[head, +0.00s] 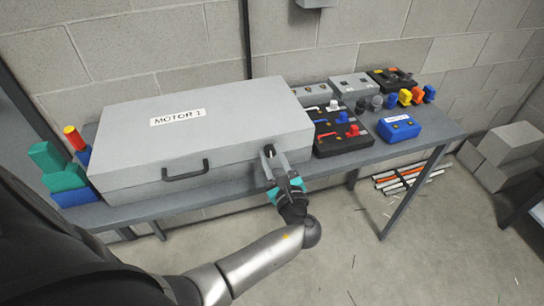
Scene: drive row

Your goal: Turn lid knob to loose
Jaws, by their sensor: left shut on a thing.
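A large grey box labelled MOTOR 1 (225,110) lies on the bench with its lid down. A black lid knob (268,149) sits on the box's front face near its right end. My left gripper (271,157), with teal parts at its base, reaches up from below and is shut on the knob. The fingers partly cover the knob, so its turned position cannot be told. A black handle (186,171) is on the front face to the left. My right gripper is not in view.
The grey bench (420,140) also holds a black tray (340,143) with red and blue parts, a blue box (398,128), grey boxes and several coloured knobs. Green blocks (62,178) stand left of the box. Rods (405,178) lie on the floor. The floor in front is mostly clear.

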